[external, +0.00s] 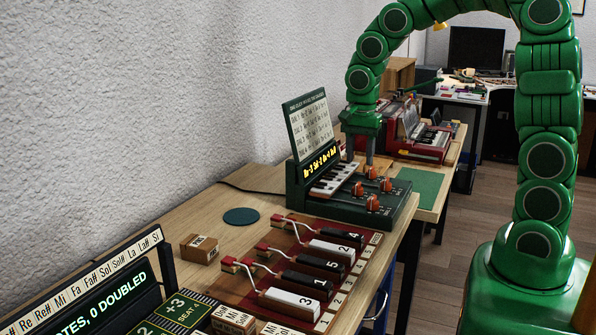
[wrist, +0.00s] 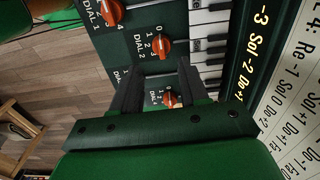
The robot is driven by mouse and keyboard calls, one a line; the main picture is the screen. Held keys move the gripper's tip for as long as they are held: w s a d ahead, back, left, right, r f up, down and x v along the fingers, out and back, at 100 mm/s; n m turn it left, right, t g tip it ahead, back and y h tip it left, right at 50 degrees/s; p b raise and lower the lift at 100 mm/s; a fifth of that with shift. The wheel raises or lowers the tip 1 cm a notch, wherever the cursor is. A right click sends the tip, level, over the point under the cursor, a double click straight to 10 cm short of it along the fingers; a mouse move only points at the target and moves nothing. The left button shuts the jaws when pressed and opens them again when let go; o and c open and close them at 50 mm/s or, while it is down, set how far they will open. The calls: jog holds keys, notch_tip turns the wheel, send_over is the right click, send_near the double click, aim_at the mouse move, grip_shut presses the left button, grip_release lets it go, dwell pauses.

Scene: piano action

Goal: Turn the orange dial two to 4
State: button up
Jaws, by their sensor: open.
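The green console (external: 345,207) carries several orange dials on its right part. One orange dial (wrist: 165,48) shows beyond my fingertips in the wrist view, with small numbers beside it. Another orange dial (wrist: 170,99) shows between my fingers, partly covered by my gripper body. A third dial (wrist: 112,11) is at the top left.
A small keyboard (external: 332,179) and a raised text panel (external: 310,125) stand left of the dials. A red board (external: 262,292) with numbered levers lies in front. A red machine (external: 425,140) stands behind. A green mat (external: 420,187) lies right of the console.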

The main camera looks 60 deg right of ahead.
aim_at(358, 183)
jog(key=shift+w+d+f, duration=0.1)
jog(key=shift+d+f, duration=0.05)
jog(key=shift+f, duration=3.85)
jog(key=shift+c, duration=0.2)
jog(key=c, duration=0.7)
